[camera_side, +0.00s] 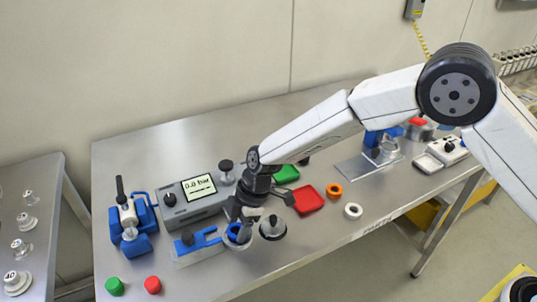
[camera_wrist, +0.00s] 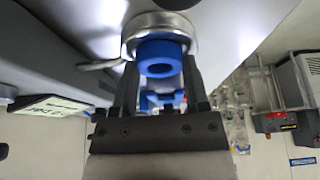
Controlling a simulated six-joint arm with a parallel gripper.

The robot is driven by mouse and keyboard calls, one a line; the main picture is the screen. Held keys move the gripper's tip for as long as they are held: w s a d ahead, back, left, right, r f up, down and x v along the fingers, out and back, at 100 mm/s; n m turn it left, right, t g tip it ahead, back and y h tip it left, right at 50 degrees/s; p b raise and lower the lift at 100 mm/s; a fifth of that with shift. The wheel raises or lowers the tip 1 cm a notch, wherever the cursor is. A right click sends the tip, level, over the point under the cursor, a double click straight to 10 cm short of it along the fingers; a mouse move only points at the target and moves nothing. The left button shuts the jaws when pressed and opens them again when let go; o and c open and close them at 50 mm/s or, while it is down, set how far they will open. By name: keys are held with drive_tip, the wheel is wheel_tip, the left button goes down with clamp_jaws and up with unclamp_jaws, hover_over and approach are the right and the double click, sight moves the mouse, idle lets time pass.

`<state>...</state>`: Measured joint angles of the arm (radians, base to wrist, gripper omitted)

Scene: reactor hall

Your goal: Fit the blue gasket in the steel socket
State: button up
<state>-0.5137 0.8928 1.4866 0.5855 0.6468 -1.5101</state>
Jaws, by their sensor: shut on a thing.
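The blue gasket (camera_side: 233,230) is a thick ring, partly hidden by my fingers in the side view. My gripper (camera_side: 241,222) points down and is shut on it. In the wrist view the gasket (camera_wrist: 161,56) sits between the two fingers (camera_wrist: 160,80). The steel socket (camera_wrist: 160,22) is a round metal cup right beyond the gasket, and the gasket overlaps its near rim. In the side view the socket (camera_side: 238,243) shows under the gasket near the front table edge. I cannot tell how deep the gasket sits.
A round dark-topped steel part (camera_side: 272,228) stands close to the right of my gripper. A blue fixture (camera_side: 198,243) and a grey gauge box (camera_side: 195,200) stand left. A red tray (camera_side: 307,199), orange ring (camera_side: 334,190) and white ring (camera_side: 353,211) lie right, with free table between.

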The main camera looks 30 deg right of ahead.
idle(0.3)
drive_tip(key=o, duration=1.3)
drive_tip(key=shift+r, duration=0.1)
drive_tip(key=shift+r, duration=3.4)
